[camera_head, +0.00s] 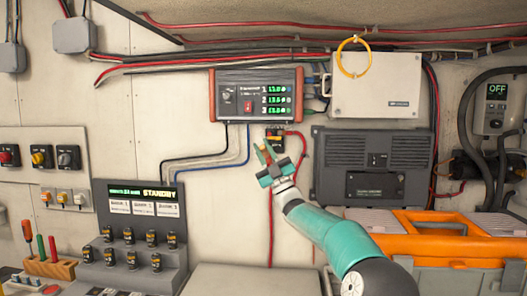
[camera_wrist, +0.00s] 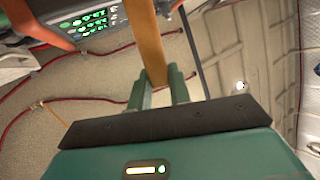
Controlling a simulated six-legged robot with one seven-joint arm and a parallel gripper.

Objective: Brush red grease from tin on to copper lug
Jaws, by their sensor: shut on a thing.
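My gripper (camera_head: 271,165) is raised in front of the wall, just below a small black terminal block (camera_head: 275,140). In the wrist view its green fingers (camera_wrist: 160,88) are shut on a flat wooden handle (camera_wrist: 152,45), likely the brush's. The handle runs up out of that picture, so its far end is hidden there. In the head view the wooden piece (camera_head: 265,155) is small and its bristles cannot be told. I cannot make out the copper lug; the block is partly behind my gripper. No grease tin can be clearly picked out.
A three-line display unit (camera_head: 257,95) hangs above my gripper. A grey panel (camera_head: 372,168) and an orange toolbox (camera_head: 445,240) are at right. A standby console (camera_head: 140,225) and a rack of screwdrivers (camera_head: 48,268) are at left. A red cable (camera_head: 271,225) runs down the wall.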

